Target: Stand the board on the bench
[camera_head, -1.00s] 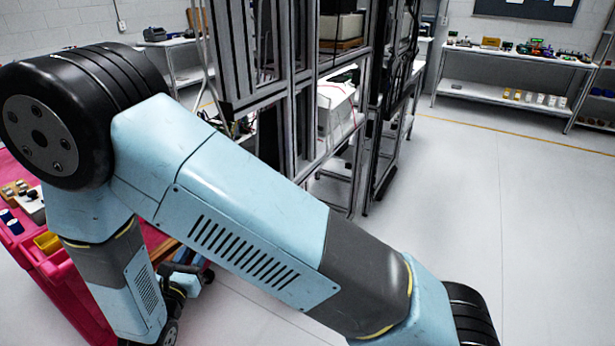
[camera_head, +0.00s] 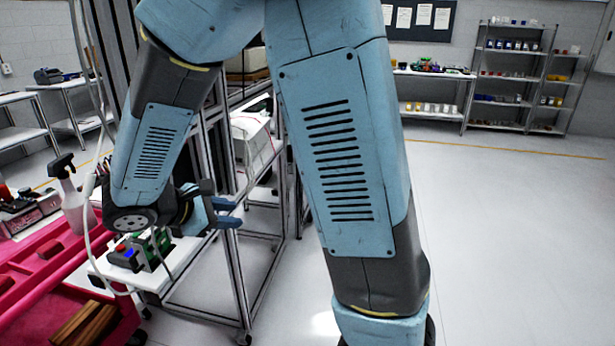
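My gripper (camera_head: 233,212) is at the centre left, its two blue fingers pointing right with a gap between them and nothing seen in it. A small green board-like item (camera_head: 152,247) is just below and left of the gripper, with blue and red parts beside it. I cannot tell for sure that this is the board. It is on a white-topped bench (camera_head: 148,277) and is partly covered by my wrist.
A red cart or tray (camera_head: 40,270) with a wooden block (camera_head: 88,325) is at the lower left. A metal frame (camera_head: 222,285) rises close behind the gripper. Open floor lies to the right, with shelves (camera_head: 510,75) at the back.

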